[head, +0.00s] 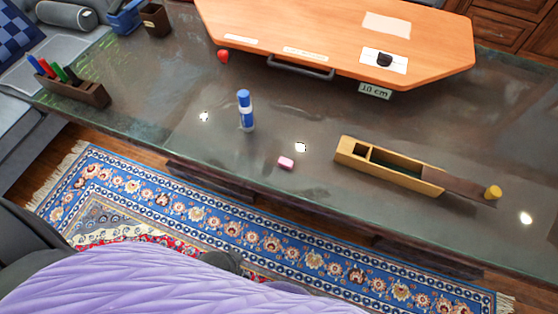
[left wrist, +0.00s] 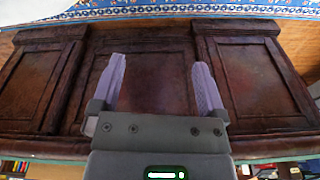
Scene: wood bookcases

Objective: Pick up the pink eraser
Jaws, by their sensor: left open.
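The pink eraser (head: 286,163) lies on the dark stone tabletop (head: 200,80), close to its near edge, in the head view. It is a small block with a pale side. My left gripper (left wrist: 160,85) shows in the left wrist view, with its two purple fingers spread apart and nothing between them. Behind the fingers are dark wooden cabinet doors (left wrist: 150,75). The eraser is not in the left wrist view. Neither gripper shows in the head view.
A blue-and-white glue stick or marker (head: 246,110) stands left of the eraser. A wooden box (head: 390,166) with a sliding lid lies to its right. An orange board (head: 330,40) is behind. A pen holder (head: 72,85) stands far left. The tabletop around the eraser is clear.

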